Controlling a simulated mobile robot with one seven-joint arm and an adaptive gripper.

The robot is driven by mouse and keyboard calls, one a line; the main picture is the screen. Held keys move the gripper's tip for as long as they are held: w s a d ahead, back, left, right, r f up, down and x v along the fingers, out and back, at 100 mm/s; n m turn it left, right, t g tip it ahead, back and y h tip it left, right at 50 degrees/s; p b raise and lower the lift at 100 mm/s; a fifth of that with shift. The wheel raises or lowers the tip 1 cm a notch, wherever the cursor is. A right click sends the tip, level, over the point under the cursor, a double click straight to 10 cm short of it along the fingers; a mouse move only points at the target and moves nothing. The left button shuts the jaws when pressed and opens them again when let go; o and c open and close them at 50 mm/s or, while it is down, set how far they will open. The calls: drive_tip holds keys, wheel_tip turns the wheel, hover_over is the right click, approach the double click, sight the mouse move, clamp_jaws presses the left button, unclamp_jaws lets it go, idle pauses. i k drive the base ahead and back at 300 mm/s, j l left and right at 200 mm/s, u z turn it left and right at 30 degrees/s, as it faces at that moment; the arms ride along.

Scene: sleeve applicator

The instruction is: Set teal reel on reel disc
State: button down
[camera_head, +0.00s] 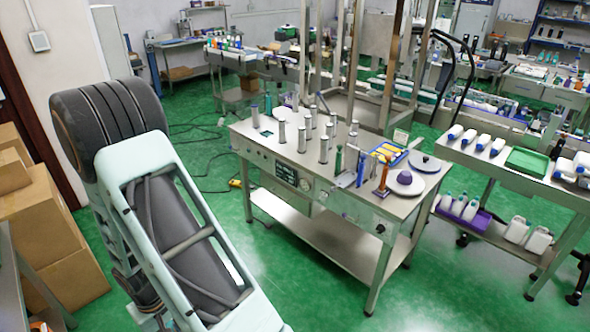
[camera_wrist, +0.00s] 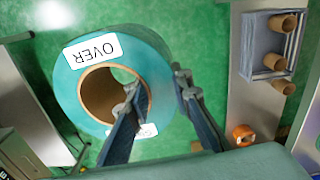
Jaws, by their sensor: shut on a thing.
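The teal reel (camera_wrist: 68,85) is large in the wrist view, with a brown cardboard core and a white label reading OVER, seen upside down. My gripper (camera_wrist: 156,90) is shut on the reel's wall, one finger inside the core and the other outside the rim. A second white label is partly hidden behind the fingers. In the head view, a pale round disc (camera_head: 397,187) with a purple hub lies at the right end of the steel machine table. Another pale disc (camera_head: 432,165) with a small blue hub lies behind it. The reel and gripper are out of the head view.
The machine table (camera_head: 262,143) carries several upright silver cylinders (camera_head: 324,150) and an orange-brown post (camera_head: 384,175) beside the front disc. A side table (camera_head: 495,165) with white bottles stands to the right. Cardboard boxes (camera_head: 50,230) stand at left. Green floor lies clear in front.

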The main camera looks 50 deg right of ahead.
sight(404, 181)
drive_tip(key=k+l+z, duration=0.15)
drive_tip(key=l+z, duration=0.15)
drive_tip(key=l, duration=0.3)
drive_tip(key=k+l+z, duration=0.1)
drive_tip(key=l+z, duration=0.15)
drive_tip(key=l, duration=0.4)
drive_tip(key=l+z, duration=0.25)
drive_tip(key=l, duration=1.95)
drive_tip(key=k, duration=0.05)
